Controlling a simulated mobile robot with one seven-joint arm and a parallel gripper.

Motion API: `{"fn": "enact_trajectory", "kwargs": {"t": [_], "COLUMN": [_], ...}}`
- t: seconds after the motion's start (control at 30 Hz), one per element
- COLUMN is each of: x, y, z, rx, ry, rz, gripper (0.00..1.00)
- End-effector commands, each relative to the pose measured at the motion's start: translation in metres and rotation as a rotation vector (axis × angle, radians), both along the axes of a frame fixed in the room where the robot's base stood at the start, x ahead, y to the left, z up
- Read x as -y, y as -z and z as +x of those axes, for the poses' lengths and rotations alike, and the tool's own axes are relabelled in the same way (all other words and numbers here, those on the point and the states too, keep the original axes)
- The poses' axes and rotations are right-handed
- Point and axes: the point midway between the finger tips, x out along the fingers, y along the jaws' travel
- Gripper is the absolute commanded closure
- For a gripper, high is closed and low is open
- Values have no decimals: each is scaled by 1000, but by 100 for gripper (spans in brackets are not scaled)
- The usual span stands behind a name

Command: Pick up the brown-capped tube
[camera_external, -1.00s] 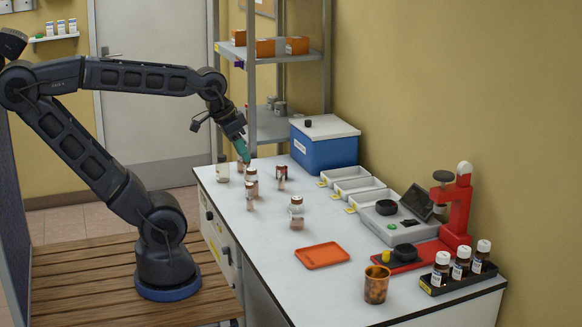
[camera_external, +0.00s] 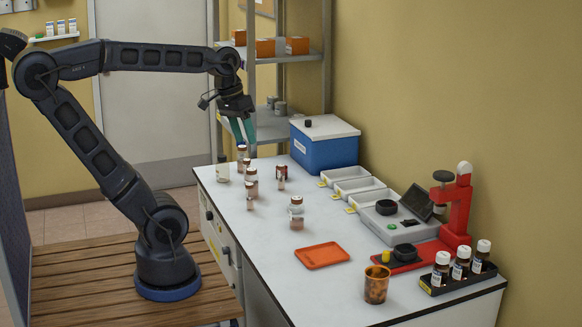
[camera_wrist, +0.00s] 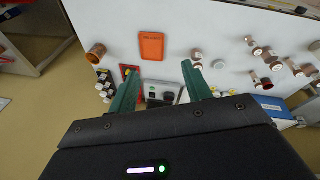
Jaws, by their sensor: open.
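My gripper (camera_external: 243,137) is open, with its teal fingers pointing down above the back left of the white table. I cannot tell which one is the brown-capped tube. In the wrist view, the fingers (camera_wrist: 160,72) are apart with nothing held between them. The small containers, such as one capped tube (camera_wrist: 266,83), lie to the right of the fingers.
A blue box (camera_external: 325,149) stands at the back by the shelf. Grey trays (camera_external: 352,187), an orange tray (camera_external: 320,255), a red stand (camera_external: 462,205), a brown cup (camera_external: 376,285) and a rack of bottles (camera_external: 460,268) occupy the rest. The front left of the table is clear.

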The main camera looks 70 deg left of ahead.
Motion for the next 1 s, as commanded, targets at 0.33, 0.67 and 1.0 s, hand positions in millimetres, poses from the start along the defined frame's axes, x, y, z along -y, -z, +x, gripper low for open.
{"fn": "enact_trajectory", "kwargs": {"t": [0.33, 0.67, 1.0], "x": [-36, -95, -194], "y": [7, 1, -8], "z": [29, 59, 75], "rx": [-245, -430, -552], "ry": [-420, -799, -1114], "rz": [-357, -755, -1211], "gripper": [51, 51, 51]}}
